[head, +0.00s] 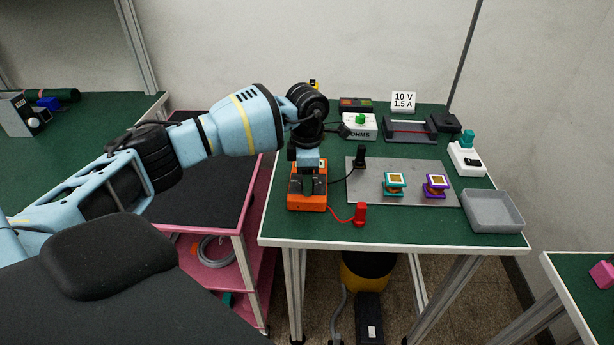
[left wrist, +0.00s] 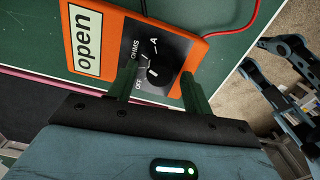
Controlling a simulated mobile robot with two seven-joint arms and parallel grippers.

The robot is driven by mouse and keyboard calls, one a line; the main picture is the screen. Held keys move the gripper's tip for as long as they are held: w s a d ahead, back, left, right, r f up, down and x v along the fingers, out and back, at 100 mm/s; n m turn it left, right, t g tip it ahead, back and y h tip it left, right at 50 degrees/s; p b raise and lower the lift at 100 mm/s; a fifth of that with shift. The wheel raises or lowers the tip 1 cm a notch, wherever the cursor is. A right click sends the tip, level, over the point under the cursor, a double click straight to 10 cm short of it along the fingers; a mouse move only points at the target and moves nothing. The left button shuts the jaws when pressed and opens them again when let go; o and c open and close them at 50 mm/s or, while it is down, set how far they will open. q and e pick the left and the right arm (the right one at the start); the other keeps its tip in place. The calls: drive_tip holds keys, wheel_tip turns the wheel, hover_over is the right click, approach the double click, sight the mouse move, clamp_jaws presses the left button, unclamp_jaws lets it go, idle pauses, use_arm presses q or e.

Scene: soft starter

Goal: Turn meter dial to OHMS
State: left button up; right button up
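The orange meter (head: 307,199) sits at the left front of the green table. In the left wrist view the meter (left wrist: 105,48) shows a white display reading "open" and a black dial face marked OHMS, A and Off. The round black dial knob (left wrist: 155,73) is at its middle; I cannot tell for sure which mark it points to. My left gripper (head: 308,183) is right over the meter; in the left wrist view its two green fingers (left wrist: 160,88) stand apart on either side of the knob. I cannot tell whether they touch it.
A red clip (head: 360,213) and black clip (head: 360,157) are wired to the meter. Teal (head: 395,184) and purple (head: 436,185) coil pieces stand on a grey plate (head: 421,165). A grey tray (head: 493,211) is at the right.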

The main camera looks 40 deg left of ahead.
drive_tip(key=shift+s, duration=0.2)
use_arm(q)
drive_tip(key=shift+r, duration=0.25)
wheel_tip(320, 180, up, 6)
drive_tip(key=shift+r, duration=0.7)
use_arm(e)
drive_tip(key=shift+w, duration=0.15)
